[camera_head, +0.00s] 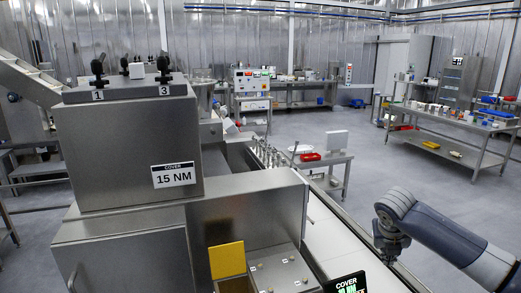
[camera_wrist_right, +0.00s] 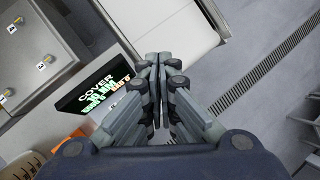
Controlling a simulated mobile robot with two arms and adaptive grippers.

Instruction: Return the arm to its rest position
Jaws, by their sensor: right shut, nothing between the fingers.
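My right arm (camera_head: 450,235) comes in from the right edge in the head view. Its gripper (camera_head: 388,250) points down beside the white conveyor belt (camera_head: 335,240), apart from the machine. In the right wrist view the gripper (camera_wrist_right: 162,65) is shut, with its fingers together and nothing between them. Floor and the conveyor end lie beyond the fingers. My left gripper does not show in either view.
A steel machine with a "COVER 15 NM" label (camera_head: 174,175) fills the left. A dark display (camera_head: 345,284), also in the right wrist view (camera_wrist_right: 97,92), stands near the belt. A small cart (camera_head: 338,160) and a long table (camera_head: 455,150) stand behind. Open grey floor (camera_head: 400,185) lies between.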

